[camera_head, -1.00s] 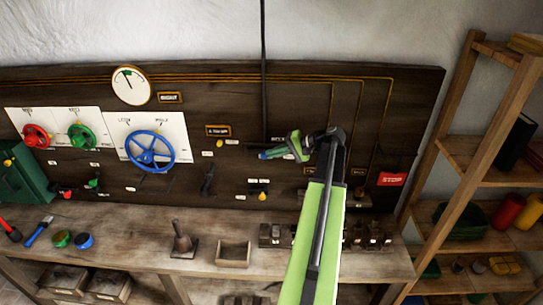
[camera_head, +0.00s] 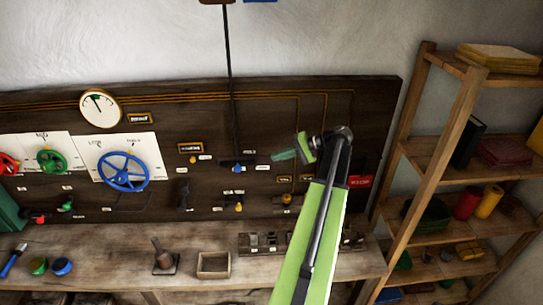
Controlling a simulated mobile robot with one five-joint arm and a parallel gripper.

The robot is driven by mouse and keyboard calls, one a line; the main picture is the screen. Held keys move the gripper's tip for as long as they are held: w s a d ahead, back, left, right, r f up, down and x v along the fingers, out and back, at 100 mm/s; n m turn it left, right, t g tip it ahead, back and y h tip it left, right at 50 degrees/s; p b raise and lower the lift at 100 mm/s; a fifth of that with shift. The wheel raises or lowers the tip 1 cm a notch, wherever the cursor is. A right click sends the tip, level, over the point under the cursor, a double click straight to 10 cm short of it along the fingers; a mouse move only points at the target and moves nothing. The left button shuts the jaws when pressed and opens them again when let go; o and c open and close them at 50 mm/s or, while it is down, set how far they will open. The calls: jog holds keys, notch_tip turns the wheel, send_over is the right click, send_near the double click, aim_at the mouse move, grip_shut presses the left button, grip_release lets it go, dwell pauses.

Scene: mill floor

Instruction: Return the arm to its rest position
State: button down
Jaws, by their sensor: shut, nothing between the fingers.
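My arm (camera_head: 318,225) is green and black and reaches up from the bottom of the head view, slightly right of centre. Its wrist bends to the left at the top. My gripper (camera_head: 284,155) points left in front of the dark wooden panel (camera_head: 215,110). It is shut, with nothing seen in it. A small blue-tipped lever (camera_head: 237,168) on the panel shows to the left of the gripper, apart from it in the picture. The arm hides part of the panel and of the bench behind it.
A wooden bench (camera_head: 120,245) runs below the panel, with a small open box (camera_head: 213,265) and a bell-like tool (camera_head: 163,258) on it. A blue handwheel (camera_head: 124,172) is on the panel. A wooden shelf (camera_head: 440,160) stands at the right.

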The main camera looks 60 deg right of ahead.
dwell(0.4)
jog(key=w+a+f+n+g+y+b, duration=0.1)
jog(key=w+a+f+n+y+b, duration=0.15)
jog(key=w+a, duration=0.55)
jog(key=w+a+f+n+g+y+b, duration=0.1)
jog(key=w+a+f+g+b, duration=0.2)
jog(key=w+a, duration=0.55)
jog(key=w+a+f+n+g+y+b, duration=0.1)
jog(key=w+a+f+n+b, duration=0.2)
jog(key=a, duration=0.7)
jog(key=w+a+f+n+g+b, duration=0.1)
jog(key=w+a+f+g+b, duration=0.1)
jog(key=w+a+f, duration=0.5)
jog(key=s+a+f+n+g+h+b, duration=0.1)
jog(key=s+a+f+n+g+b, duration=0.3)
jog(key=a, duration=0.9)
jog(key=s+a+f+h+b, duration=0.1)
jog(key=a+f+h+b, duration=0.15)
jog(key=a+f, duration=0.75)
jog(key=s+a+f+n+g+h+b, duration=0.15)
jog(key=s+a, duration=0.25)
jog(key=a, duration=0.4)
jog(key=s+d+f+h, duration=0.1)
jog(key=d+h, duration=0.4)
jog(key=d, duration=0.1)
jog(key=shift+s+d+f+t, duration=0.15)
jog(key=shift+d+t, duration=0.15)
jog(key=shift+t, duration=0.15)
